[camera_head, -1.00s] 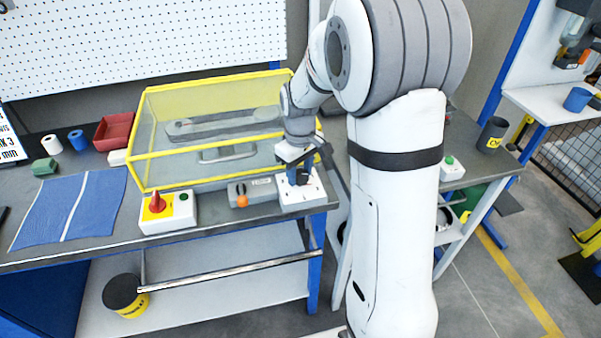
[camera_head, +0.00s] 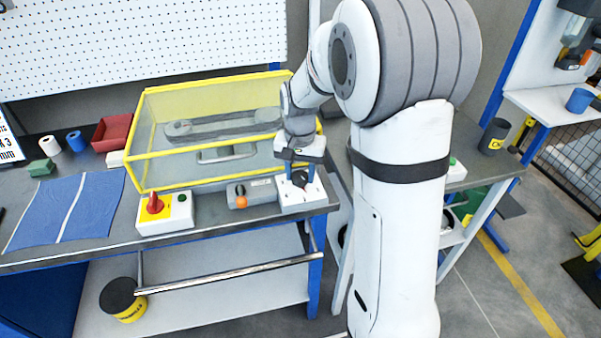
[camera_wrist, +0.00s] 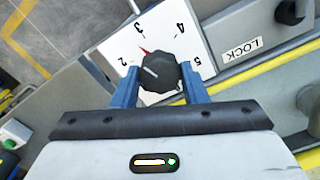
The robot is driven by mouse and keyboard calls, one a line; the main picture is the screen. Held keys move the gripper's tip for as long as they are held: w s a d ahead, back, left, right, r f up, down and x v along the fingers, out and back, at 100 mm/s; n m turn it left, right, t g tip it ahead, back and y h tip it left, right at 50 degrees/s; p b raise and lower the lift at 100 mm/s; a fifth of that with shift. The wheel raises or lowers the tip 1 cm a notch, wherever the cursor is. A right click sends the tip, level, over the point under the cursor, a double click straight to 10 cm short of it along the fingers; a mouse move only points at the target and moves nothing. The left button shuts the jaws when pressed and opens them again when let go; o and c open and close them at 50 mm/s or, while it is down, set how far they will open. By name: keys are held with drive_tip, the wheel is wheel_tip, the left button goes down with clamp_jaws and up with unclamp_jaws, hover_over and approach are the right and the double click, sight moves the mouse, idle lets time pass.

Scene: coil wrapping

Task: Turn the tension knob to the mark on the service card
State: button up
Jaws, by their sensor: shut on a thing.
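The tension knob (camera_wrist: 160,70) is dark and faceted, on a white dial plate (camera_wrist: 207,68) numbered 2 to 5 in the wrist view. A red pointer beside the knob points toward the 3. In the head view the knob (camera_head: 300,178) sits on a white box (camera_head: 315,196) at the bench's right front corner. My gripper (camera_wrist: 159,87) is shut on the knob, with one blue finger on each side; it also shows in the head view (camera_head: 300,172). The service card (camera_head: 8,148) is cut off at the left edge; a 3 and "mm" are readable.
A grey lock box (camera_head: 252,193) with an orange part stands left of the dial box. Further left is a red switch (camera_head: 155,203) on its box. A yellow-framed guard (camera_head: 215,172) stands close behind. A blue cloth (camera_head: 65,210) lies at left.

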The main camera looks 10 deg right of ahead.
sight(300, 175)
drive_tip(key=shift+m, duration=1.8)
drive_tip(key=shift+r, duration=0.1)
drive_tip(key=o, duration=1)
drive_tip(key=shift+c, duration=0.2)
wheel_tip(300, 175, up, 8)
drive_tip(key=shift+f, duration=0.15)
